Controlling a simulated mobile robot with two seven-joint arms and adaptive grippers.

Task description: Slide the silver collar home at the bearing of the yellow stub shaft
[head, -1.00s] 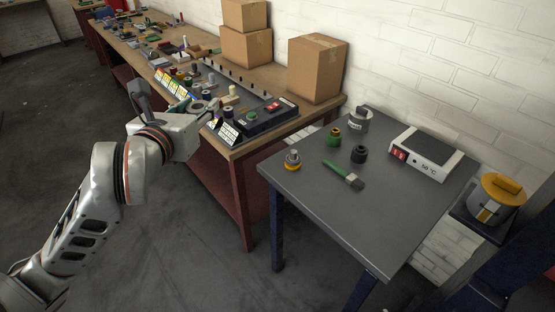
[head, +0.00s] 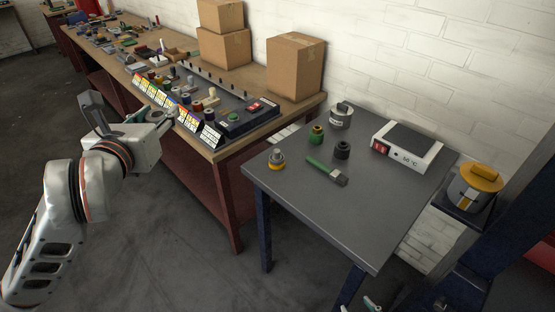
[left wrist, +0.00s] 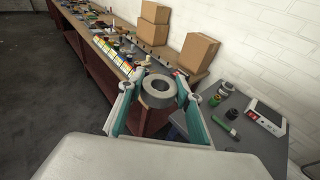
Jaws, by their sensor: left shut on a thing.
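My left gripper (head: 150,118) is shut on a silver collar (left wrist: 159,101), a thick grey ring with an open hole. In the left wrist view the collar sits between the two teal-lined fingers (left wrist: 157,95), clear of the bench in front of it. In the head view the left gripper is in the air in front of the bench's near side. Small tips of what looks like my right gripper (head: 358,305) show at the bottom edge, and most of it is out of frame.
The long wooden bench (head: 235,147) carries a row of coloured parts with label cards and a black control box (head: 243,119). Cardboard boxes (head: 295,67) stand behind. The grey table (head: 330,220) holds a brush (head: 326,171), small parts and a heater (head: 408,146). Open floor lies front left.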

